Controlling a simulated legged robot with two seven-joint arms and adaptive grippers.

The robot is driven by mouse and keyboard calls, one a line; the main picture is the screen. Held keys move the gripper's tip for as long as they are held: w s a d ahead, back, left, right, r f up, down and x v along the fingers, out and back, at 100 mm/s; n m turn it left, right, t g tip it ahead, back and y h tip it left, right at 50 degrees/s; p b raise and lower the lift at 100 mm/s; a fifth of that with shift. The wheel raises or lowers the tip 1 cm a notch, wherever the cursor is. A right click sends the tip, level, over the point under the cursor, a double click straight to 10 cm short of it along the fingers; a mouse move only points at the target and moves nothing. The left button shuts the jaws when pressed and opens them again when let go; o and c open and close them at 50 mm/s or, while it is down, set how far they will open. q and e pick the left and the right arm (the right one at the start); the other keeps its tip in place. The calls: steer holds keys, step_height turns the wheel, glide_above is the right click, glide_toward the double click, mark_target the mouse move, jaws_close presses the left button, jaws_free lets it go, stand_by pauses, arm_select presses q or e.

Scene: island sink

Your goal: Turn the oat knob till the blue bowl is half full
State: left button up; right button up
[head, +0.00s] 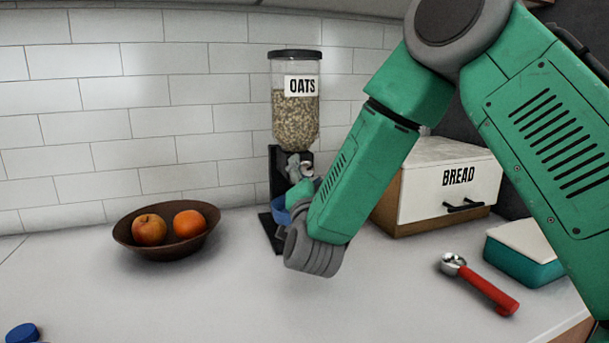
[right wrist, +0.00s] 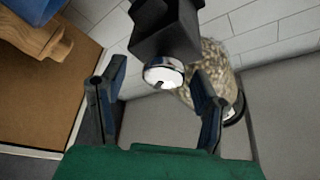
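The oats dispenser (head: 296,112), a clear jar of oats on a dark stand, stands against the tiled wall. A round silver knob (right wrist: 163,75) shows on a dark housing in the right wrist view. My right gripper (right wrist: 155,98) is open, its two dark fingers apart on either side of the knob, with no clear contact.
A brown bowl (head: 125,236) with two orange fruits stands left. A bread box (head: 410,208), a red-handled scoop (head: 487,290) and a teal box with a pale lid (head: 520,262) are at right. A blue object (head: 22,332) shows at bottom left. The front middle counter is clear.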

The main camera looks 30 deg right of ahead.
steer(key=shift+s+a+f, duration=0.2)
steer(key=shift+s+a, duration=0.1)
steer(key=shift+s, duration=0.1)
steer(key=v, duration=1.1)
steer(key=shift+w, duration=0.1)
arm_select(q)
steer(key=shift+r, duration=0.1)
